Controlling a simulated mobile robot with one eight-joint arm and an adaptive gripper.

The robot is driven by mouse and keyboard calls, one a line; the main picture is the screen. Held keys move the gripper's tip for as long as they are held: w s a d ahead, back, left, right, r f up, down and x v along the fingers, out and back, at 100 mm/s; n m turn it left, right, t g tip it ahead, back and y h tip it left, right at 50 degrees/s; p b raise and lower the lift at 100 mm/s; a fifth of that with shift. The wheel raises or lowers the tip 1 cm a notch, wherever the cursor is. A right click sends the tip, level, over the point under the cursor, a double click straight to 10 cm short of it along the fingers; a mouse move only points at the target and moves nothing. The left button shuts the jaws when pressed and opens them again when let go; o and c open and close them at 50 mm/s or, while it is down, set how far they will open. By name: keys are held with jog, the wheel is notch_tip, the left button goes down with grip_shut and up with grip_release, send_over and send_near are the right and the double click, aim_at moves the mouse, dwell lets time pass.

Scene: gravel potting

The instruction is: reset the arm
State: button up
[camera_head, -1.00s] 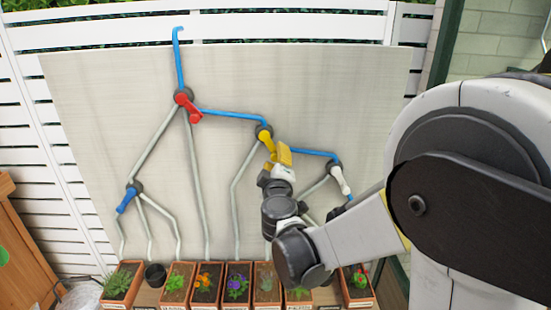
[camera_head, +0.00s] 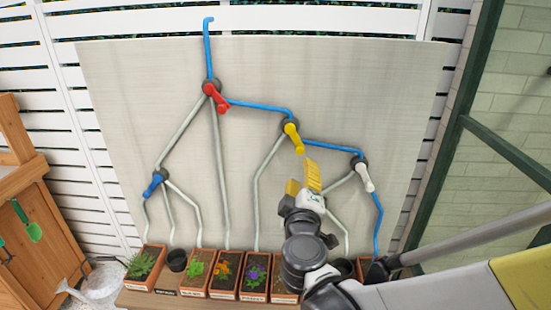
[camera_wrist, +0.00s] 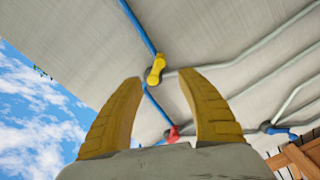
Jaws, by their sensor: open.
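My gripper (camera_head: 303,181) with yellow fingers is open and empty in the head view, in front of the board, below and right of the yellow valve handle (camera_head: 294,138). The wrist view shows both fingers (camera_wrist: 162,100) spread apart, with the yellow handle (camera_wrist: 155,70) beyond the gap and not touched. The red handle (camera_head: 216,98) is up and left of my gripper. The white handle (camera_head: 364,177) is to its right. The blue handle (camera_head: 153,184) is at the lower left. My arm reaches in from the lower right.
A pale board (camera_head: 130,100) carries blue and grey pipes. Several planters, such as the purple-flowered one (camera_head: 254,280), line the board's foot. A wooden bench (camera_head: 30,230) and a watering can (camera_head: 98,285) are at left. A green post (camera_head: 450,125) stands at right.

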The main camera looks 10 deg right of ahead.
jog(key=s+d+f+m+g, duration=0.6)
jog(key=s+d+m+g, duration=0.1)
jog(key=s, duration=0.3)
jog(key=s+a+f+m+g+y, duration=0.1)
jog(key=s+a+f+g+y, duration=0.2)
jog(key=s, duration=0.7)
jog(key=a+y, duration=0.2)
jog(key=a, duration=0.1)
jog(key=shift+a+f+m, duration=0.25)
jog(key=shift+a+m, duration=0.15)
jog(key=shift+w, duration=0.2)
